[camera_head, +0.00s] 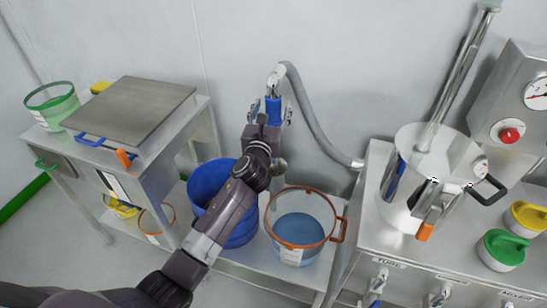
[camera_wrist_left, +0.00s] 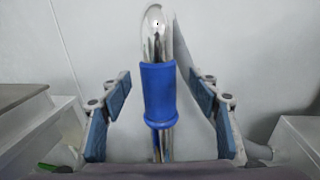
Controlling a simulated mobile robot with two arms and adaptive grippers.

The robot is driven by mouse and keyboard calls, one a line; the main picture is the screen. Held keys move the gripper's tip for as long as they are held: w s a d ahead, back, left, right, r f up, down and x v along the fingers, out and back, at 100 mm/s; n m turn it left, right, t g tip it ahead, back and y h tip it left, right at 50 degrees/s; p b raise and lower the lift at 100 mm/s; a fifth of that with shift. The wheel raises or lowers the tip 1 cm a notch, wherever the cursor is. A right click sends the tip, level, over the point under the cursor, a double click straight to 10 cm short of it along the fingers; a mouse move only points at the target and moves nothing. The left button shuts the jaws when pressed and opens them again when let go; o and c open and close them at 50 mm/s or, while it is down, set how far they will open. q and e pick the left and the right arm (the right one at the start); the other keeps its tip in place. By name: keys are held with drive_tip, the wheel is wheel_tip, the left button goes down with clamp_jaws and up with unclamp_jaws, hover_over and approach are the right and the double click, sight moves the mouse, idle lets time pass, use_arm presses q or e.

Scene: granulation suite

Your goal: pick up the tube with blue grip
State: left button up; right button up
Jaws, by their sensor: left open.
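The tube with blue grip stands upright against the wall in the middle of the head view, with its blue grip (camera_head: 273,111) below a shiny bent metal top (camera_head: 275,79). A grey hose (camera_head: 308,117) runs from the top down to the right. In the left wrist view the blue grip (camera_wrist_left: 159,92) is centred between the fingers. My left gripper (camera_head: 272,109) is open, with one blue-padded finger on each side of the grip and visible gaps between. The lower part of the tube is partly hidden by my arm. My right gripper is not in view.
A blue bucket (camera_head: 203,181) and a clear orange-rimmed container (camera_head: 301,245) stand on a low shelf below. A steel bench with a large pot (camera_head: 410,172) and a yellow-lidded container (camera_head: 530,217) is at right.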

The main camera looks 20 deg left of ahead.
use_arm(q)
drive_tip(key=shift+w+a+f, duration=0.1)
drive_tip(key=shift+w+a, duration=0.1)
drive_tip(key=shift+w, duration=0.75)
drive_tip(key=shift+w+a, duration=0.15)
drive_tip(key=shift+w, duration=0.75)
clamp_jaws()
